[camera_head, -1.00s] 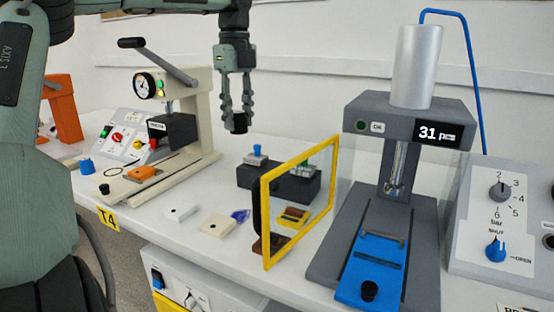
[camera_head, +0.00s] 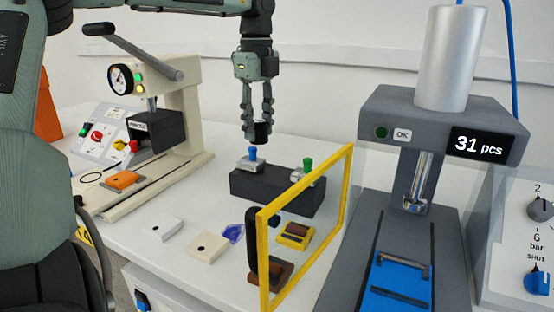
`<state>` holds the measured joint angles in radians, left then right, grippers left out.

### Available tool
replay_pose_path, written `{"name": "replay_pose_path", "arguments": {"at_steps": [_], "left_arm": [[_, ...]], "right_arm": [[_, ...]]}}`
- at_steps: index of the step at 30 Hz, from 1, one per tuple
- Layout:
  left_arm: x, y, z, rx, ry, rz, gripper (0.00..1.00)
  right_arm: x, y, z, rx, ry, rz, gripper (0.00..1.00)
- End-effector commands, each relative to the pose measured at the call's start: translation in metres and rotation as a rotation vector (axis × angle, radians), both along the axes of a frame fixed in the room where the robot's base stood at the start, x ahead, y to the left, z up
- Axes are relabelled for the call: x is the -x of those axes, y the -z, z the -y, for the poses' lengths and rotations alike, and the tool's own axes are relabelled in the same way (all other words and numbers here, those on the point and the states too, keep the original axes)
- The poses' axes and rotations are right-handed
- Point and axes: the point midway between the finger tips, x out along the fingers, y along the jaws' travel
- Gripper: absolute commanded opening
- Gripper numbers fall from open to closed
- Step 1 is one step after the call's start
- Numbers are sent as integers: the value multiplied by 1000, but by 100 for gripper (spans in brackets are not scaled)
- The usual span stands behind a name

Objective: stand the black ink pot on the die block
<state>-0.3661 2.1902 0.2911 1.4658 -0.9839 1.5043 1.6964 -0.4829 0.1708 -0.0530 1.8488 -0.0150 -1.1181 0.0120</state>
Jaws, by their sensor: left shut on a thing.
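My left gripper (camera_head: 257,125) hangs fingers down at the upper middle and is shut on the black ink pot (camera_head: 262,131), a small dark round thing between its fingertips. A long dark block (camera_head: 265,190), which looks like the die block, lies on the bench below. On it sit a metal piece with a blue knob (camera_head: 252,153) at the left and one with a green knob (camera_head: 307,163) at the right. The pot appears above and behind the block's left half; the exact gap cannot be told. My right gripper is not in view.
A yellow-framed clear guard (camera_head: 263,245) stands before the block's right end. A grey press (camera_head: 440,112) is at right and a cream lever press (camera_head: 185,110) at left. White pieces (camera_head: 207,247), a blue-violet item (camera_head: 233,232) and a yellow piece (camera_head: 296,235) lie in front.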

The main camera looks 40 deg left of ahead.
Motion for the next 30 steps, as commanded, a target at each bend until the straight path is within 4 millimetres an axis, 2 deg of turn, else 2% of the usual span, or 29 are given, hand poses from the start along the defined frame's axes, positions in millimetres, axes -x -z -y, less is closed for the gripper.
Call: {"name": "replay_pose_path", "arguments": {"at_steps": [3, 9, 13, 17, 21, 24, 30], "left_arm": [[-5, 15, 25, -1, 4, -3, 4], [-9, 28, 46, -2, 0, -1, 4], [-10, 35, 48, 1, -1, 0, 4], [-9, 53, 48, 2, -1, -3, 4], [-9, 68, 48, 0, -1, -1, 4], [-10, 69, 48, -1, -1, 2, 4], [-10, 70, 47, -1, -2, 1, 4]], "right_arm": [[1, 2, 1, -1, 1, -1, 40], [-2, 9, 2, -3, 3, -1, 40], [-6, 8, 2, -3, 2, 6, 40], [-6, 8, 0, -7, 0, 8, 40], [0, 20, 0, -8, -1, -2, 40], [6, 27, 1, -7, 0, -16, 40], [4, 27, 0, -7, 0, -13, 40]]}}
